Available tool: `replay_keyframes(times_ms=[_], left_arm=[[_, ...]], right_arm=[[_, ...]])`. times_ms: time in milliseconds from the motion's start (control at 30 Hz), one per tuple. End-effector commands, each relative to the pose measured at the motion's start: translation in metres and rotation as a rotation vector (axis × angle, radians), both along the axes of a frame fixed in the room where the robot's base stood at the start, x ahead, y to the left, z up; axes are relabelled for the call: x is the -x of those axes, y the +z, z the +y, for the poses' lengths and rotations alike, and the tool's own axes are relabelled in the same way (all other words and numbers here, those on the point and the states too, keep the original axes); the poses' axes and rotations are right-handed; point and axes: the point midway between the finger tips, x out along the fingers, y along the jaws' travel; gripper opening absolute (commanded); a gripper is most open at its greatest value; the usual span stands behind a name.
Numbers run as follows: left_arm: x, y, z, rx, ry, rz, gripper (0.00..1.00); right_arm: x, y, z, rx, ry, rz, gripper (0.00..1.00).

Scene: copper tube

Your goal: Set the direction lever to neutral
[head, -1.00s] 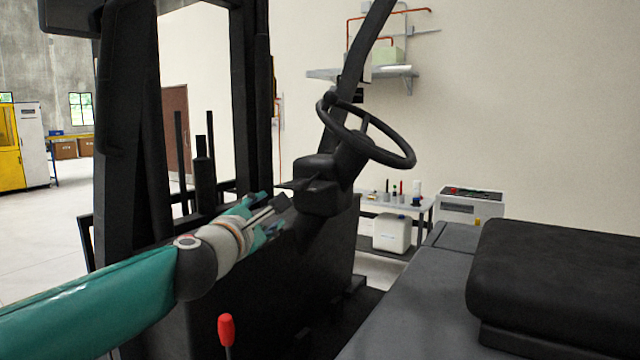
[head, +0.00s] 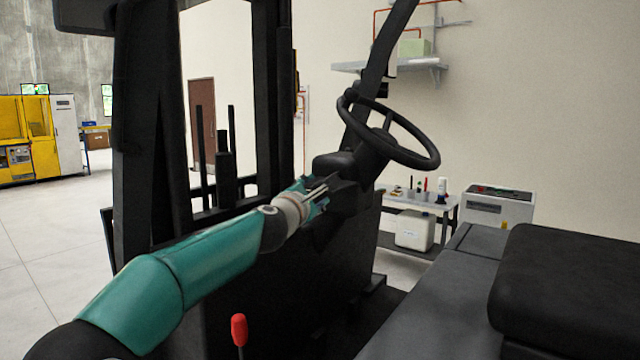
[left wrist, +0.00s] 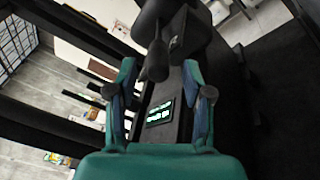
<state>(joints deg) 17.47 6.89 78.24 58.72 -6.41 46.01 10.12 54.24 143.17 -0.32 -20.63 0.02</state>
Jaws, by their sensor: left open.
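The black direction lever (left wrist: 157,62) shows in the left wrist view, jutting from the steering column (left wrist: 180,35) toward the camera. Its end lies between the tips of my open left gripper (left wrist: 159,78), with gaps visible on both sides. In the head view my left gripper (head: 319,194) is at the left side of the column housing (head: 350,190). There the gripper hides the lever, so its exact setting cannot be told. My right gripper is not in view.
The steering wheel (head: 426,162) is above and right of my left gripper. A dark mast post (head: 150,150) stands left. A red-knobbed lever (head: 239,330) rises at the bottom. The black seat (head: 570,290) is right. A lit display (left wrist: 160,113) shows between the fingers.

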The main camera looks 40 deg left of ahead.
Motion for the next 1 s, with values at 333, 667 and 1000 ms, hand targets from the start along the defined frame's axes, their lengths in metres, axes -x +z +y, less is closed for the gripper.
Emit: replay_keyframes(times_ms=[333, 667, 1000], left_arm=[[-0.039, 0.001, 0.019, -0.001, 0.001, 0.001, 0.51], [-0.042, 0.0, 0.02, 0.0, 0.001, 0.0, 0.51], [-0.042, 0.0, 0.02, 0.0, 0.001, 0.0, 0.0]], right_arm=[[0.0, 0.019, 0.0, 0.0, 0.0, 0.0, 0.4], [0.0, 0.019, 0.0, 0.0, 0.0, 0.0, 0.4], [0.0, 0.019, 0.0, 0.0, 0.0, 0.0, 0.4]])
